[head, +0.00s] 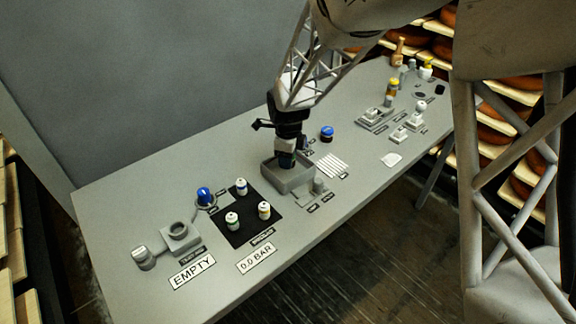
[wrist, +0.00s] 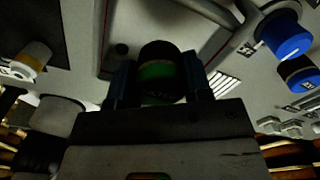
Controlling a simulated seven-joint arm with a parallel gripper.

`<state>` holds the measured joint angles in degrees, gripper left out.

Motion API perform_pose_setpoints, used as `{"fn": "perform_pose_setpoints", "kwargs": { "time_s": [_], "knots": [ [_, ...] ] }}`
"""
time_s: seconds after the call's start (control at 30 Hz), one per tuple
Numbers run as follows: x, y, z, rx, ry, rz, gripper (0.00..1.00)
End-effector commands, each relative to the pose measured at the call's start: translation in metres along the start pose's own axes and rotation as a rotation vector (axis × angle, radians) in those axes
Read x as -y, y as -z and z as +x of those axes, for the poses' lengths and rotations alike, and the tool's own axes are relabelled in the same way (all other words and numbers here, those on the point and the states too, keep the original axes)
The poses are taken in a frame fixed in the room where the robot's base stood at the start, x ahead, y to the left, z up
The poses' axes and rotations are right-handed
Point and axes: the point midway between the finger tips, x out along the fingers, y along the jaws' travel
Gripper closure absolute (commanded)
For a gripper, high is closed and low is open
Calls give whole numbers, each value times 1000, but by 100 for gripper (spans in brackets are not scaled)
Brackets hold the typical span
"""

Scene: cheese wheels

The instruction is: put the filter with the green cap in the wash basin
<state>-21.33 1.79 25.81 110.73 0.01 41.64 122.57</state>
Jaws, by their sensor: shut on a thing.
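My gripper (head: 287,161) is low over the grey wash basin (head: 270,180), with its fingertips at or just inside the basin's opening. In the wrist view my gripper (wrist: 160,85) is shut on the filter with the green cap (wrist: 157,72), which shows as a dark round piece with a green part between the fingers. The basin's wall (wrist: 107,35) surrounds it in that view. The filter is hidden behind the fingers in the head view. I cannot tell whether it touches the basin floor.
A black mat (head: 228,237) left of the basin holds three small white-topped bottles. A blue knob (head: 204,196) and a grey socket block (head: 180,238) stand further left. Small grey fixtures (head: 375,117) sit to the right.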

Motion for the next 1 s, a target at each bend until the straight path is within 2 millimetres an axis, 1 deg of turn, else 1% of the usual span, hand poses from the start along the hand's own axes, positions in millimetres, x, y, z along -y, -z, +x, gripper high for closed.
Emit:
{"fn": "perform_pose_setpoints", "kwargs": {
  "time_s": [0.3, 0.37, 0.87, 0.9, 0.97, 1.0],
  "knots": [
    [0, 0, 30, -1, -2, 0, 78],
    [0, 0, 34, -1, -2, 0, 78],
    [0, 0, 39, 0, -1, 0, 78],
    [0, 0, 39, 0, 0, 0, 48],
    [0, 0, 39, 0, 0, 0, 39],
    [0, 0, 39, 0, 0, 0, 33]
  ]
}}
